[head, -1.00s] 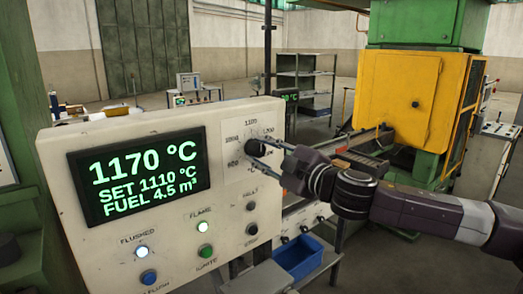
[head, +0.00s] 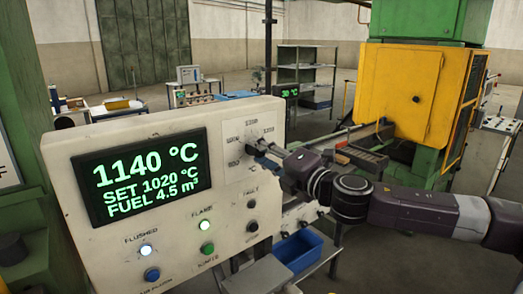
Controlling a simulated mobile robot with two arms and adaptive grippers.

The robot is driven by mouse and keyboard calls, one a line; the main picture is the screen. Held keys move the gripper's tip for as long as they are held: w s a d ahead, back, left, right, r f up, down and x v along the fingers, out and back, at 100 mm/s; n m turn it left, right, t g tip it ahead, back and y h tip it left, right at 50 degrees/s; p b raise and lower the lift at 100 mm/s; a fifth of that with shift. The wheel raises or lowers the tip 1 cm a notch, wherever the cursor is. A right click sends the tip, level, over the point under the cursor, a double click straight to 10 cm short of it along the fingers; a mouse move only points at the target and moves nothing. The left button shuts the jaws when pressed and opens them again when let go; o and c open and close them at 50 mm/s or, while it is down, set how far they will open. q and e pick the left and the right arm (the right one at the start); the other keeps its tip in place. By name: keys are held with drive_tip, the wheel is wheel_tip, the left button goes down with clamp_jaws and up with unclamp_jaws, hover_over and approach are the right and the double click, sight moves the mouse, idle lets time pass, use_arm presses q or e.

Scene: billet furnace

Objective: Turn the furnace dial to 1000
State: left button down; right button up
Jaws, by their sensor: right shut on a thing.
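The furnace panel (head: 80,245) stands in front of me on the left. Its display (head: 140,180) reads 1140 °C, SET 1020 °C and FUEL 4.5 m³. The dark dial (head: 256,150) sits at the panel's upper right inside a ring of printed numbers that are too blurred to read surely. My right gripper (head: 266,156) reaches in from the right and is shut on the dial, hiding part of it and of the scale. My left gripper is not in view.
Below the display are a lit white FLUSHED lamp (head: 145,250), a lit FLAME lamp (head: 206,225), a blue button (head: 152,274) and a green button (head: 207,249). A blue bin (head: 298,250) sits right of the panel. A yellow machine (head: 405,95) stands behind.

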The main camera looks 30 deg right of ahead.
drive_tip(key=shift+f+n, duration=0.1)
drive_tip(key=shift+n, duration=0.9)
drive_tip(key=o, duration=1.1)
drive_tip(key=shift+o, duration=0.2)
drive_tip(key=shift+s, duration=0.1)
drive_tip(key=shift+s+d, duration=0.15)
drive_tip(key=shift+s, duration=1.45)
approach(259, 152)
drive_tip(key=shift+w+f, duration=0.1)
drive_tip(key=shift+w, duration=0.8)
